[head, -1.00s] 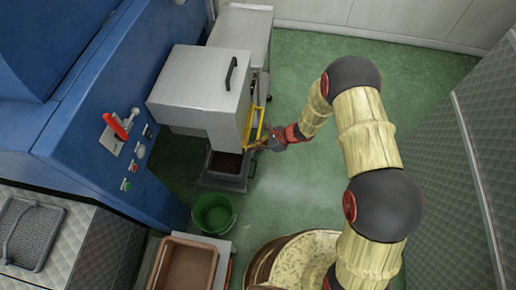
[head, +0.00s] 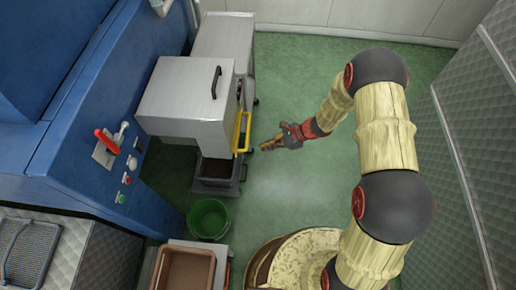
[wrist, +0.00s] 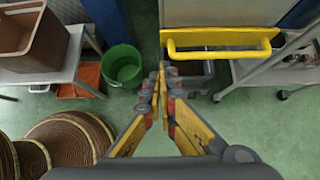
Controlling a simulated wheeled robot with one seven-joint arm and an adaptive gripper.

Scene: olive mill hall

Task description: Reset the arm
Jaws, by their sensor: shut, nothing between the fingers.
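My gripper (head: 268,147) is out over the green floor, to the right of the steel machine with the yellow bar. In the wrist view my gripper (wrist: 163,68) has its fingers together, with nothing between them. The yellow bar (wrist: 220,42) is beyond the fingertips in the wrist view, and it shows on the machine's side in the head view (head: 242,132). A gap of floor lies between the fingertips and the machine in the head view.
A steel box with a black handle (head: 183,95) stands beside the blue machine (head: 80,130). Below are a dark bin (head: 216,170), a green bucket (head: 208,219) and a brown crate (head: 184,273). A quilted panel (head: 468,150) bounds the right. Green floor (head: 300,85) is clear at the back.

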